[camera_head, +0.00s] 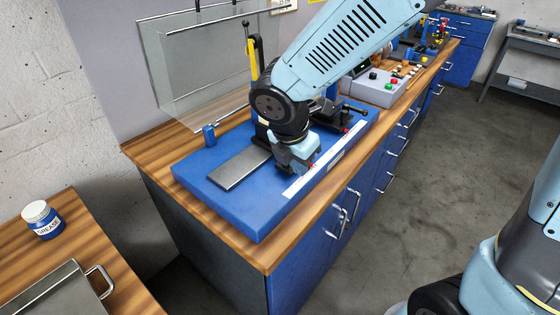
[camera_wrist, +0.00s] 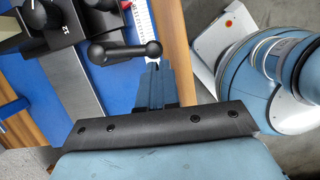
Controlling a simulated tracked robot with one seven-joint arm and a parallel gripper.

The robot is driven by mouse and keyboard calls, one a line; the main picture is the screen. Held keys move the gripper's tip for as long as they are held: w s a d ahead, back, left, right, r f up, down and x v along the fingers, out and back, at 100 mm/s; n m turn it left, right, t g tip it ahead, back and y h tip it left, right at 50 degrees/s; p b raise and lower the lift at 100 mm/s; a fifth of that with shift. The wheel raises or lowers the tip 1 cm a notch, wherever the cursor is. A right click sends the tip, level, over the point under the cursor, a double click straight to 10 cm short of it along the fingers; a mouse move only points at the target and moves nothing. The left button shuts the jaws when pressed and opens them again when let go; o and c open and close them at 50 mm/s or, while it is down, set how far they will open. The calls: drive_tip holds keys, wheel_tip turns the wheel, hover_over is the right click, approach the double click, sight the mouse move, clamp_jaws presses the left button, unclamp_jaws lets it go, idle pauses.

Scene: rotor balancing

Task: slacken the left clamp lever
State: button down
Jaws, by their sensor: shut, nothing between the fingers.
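A black clamp lever (camera_wrist: 125,52) with rounded ends lies crosswise in the wrist view, beside a dark clamp block (camera_wrist: 66,24). My gripper (camera_wrist: 155,70) is shut and empty. Its fingertips are just below the lever's right end in that view; I cannot tell whether they touch. In the head view my gripper (camera_head: 303,168) is low over the front of the blue base plate (camera_head: 230,205), and my arm hides the near lever. Another black clamp (camera_head: 330,118) stands farther back, with a black lever (camera_head: 356,110).
A flat grey metal strip (camera_head: 240,168) runs along the blue plate. A white scale (camera_head: 322,160) lines its right edge. A clear panel (camera_head: 205,65) and a yellow and black upright tool (camera_head: 252,58) stand behind. A control box (camera_head: 375,88) is farther along the wooden bench.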

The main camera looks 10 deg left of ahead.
drive_tip(key=shift+s+a, duration=0.25)
drive_tip(key=shift+s, duration=0.15)
drive_tip(key=shift+s+a+r, duration=0.15)
drive_tip(key=shift+s+a, duration=0.2)
drive_tip(key=shift+s, duration=0.3)
drive_tip(key=shift+s+a+r, duration=0.15)
drive_tip(key=shift+s+a, duration=0.2)
drive_tip(key=shift+s, duration=0.25)
drive_tip(key=v, duration=1)
drive_tip(key=shift+s+d, duration=0.1)
drive_tip(key=d+r+m+t+y, duration=0.1)
drive_tip(key=d+r+m, duration=0.2)
drive_tip(key=d+m, duration=1.1)
drive_tip(key=d+r+m+t, duration=0.1)
drive_tip(key=d+r+m, duration=0.3)
drive_tip(key=d+m, duration=1.1)
drive_tip(key=shift+s+d+t+y, duration=0.4)
drive_tip(key=shift+d, duration=0.4)
